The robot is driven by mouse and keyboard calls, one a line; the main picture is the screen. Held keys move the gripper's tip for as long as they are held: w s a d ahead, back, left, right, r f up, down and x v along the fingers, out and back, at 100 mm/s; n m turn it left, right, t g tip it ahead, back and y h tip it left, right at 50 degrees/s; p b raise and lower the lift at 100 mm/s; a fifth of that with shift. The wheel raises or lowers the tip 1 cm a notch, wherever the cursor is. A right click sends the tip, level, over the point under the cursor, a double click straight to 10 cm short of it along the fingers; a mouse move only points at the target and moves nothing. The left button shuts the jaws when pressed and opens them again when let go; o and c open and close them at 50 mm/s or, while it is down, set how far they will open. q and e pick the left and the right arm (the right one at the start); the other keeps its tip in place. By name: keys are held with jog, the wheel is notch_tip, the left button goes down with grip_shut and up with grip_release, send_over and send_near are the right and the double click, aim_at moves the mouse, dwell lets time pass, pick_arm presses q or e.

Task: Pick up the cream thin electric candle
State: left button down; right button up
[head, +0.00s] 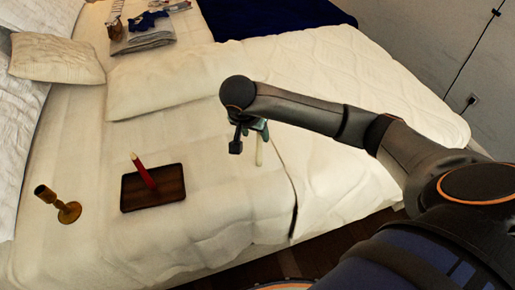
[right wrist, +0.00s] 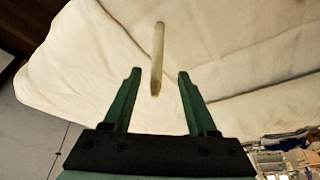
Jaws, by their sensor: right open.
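The cream thin electric candle (head: 259,150) lies on the bed just below my right gripper in the head view. In the right wrist view the candle (right wrist: 157,58) is a slim pale stick whose near end lies ahead of and between the open fingers. My right gripper (head: 262,135) is open and empty; its green fingers also show in the right wrist view (right wrist: 156,72). In the head view its arm hides part of the gripper. I cannot tell the exact gap between fingers and candle. My left gripper is in neither view.
A dark brown tray (head: 133,202) with a red candle (head: 144,171) lies left of the gripper. Folded clothes (head: 142,42) and pillows (head: 57,58) lie at the back. The bed around the cream candle is mostly clear, with a fabric edge close by.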

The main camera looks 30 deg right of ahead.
aim_at(261, 141)
jog(key=x, duration=0.7)
jog(key=shift+d+f, duration=0.25)
jog(key=shift+d, duration=0.15)
grip_shut()
